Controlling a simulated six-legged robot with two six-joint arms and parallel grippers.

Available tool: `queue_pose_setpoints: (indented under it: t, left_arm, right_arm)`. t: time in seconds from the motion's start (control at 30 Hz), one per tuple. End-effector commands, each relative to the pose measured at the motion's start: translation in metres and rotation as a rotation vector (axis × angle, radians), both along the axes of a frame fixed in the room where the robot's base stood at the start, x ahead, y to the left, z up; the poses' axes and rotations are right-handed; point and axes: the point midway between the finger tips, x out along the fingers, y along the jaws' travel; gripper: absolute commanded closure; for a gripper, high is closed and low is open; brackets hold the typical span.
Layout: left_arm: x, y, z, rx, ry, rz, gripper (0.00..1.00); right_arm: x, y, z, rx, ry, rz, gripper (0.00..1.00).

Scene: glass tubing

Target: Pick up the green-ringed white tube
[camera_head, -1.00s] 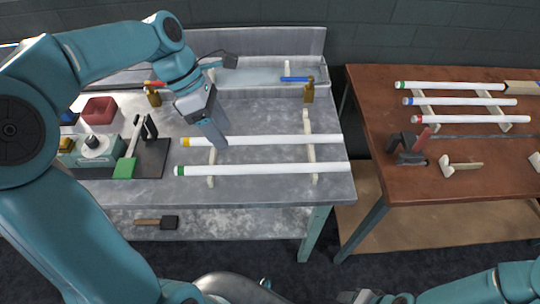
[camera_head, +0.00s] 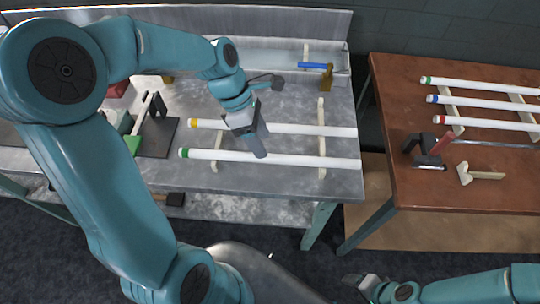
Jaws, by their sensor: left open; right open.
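A green-ringed white tube (camera_head: 215,155) lies nearly level across the cream rests on the grey metal table, its green ring at the left end. My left gripper (camera_head: 260,153) is open and points down over the middle of this tube. Its fingers cover a short stretch of the tube; I cannot tell whether they touch it. Another green-ringed white tube (camera_head: 480,86) lies on the brown table at right. My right gripper (camera_head: 360,285) is at the bottom, low in front of the tables, small and empty.
A yellow-ringed tube (camera_head: 310,130) lies just behind, on the same rests (camera_head: 321,110). A blue-ringed tube (camera_head: 480,102) and a red-ringed tube (camera_head: 485,122) share the brown table (camera_head: 440,190). A trough with a blue item (camera_head: 315,66) runs along the back.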

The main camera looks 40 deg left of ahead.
Motion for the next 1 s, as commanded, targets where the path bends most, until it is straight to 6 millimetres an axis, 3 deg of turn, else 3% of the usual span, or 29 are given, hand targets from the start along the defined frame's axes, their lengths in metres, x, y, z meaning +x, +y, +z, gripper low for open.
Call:
queue_pose_setpoints:
  t: [0.4,0.67,0.7,0.87,1.0]
  left_arm:
    - [0.010,-0.023,-0.046,-0.001,0.002,-0.002,0.43]
    - [0.011,-0.024,-0.050,0.000,0.000,-0.001,0.43]
    - [0.011,-0.024,-0.050,0.000,0.000,0.000,0.49]
    - [0.011,-0.024,-0.050,0.000,0.000,-0.001,1.00]
    - [0.011,-0.024,-0.050,0.000,0.000,0.000,1.00]
  right_arm:
    - [0.000,0.000,0.003,0.000,0.000,0.000,0.41]
    - [0.000,0.000,0.003,0.000,0.000,0.000,0.41]
    - [0.000,0.000,0.003,0.000,0.000,0.000,0.41]
    - [0.000,0.000,0.003,0.000,0.000,0.000,0.41]
    - [0.000,0.000,0.003,0.000,0.000,0.000,0.41]
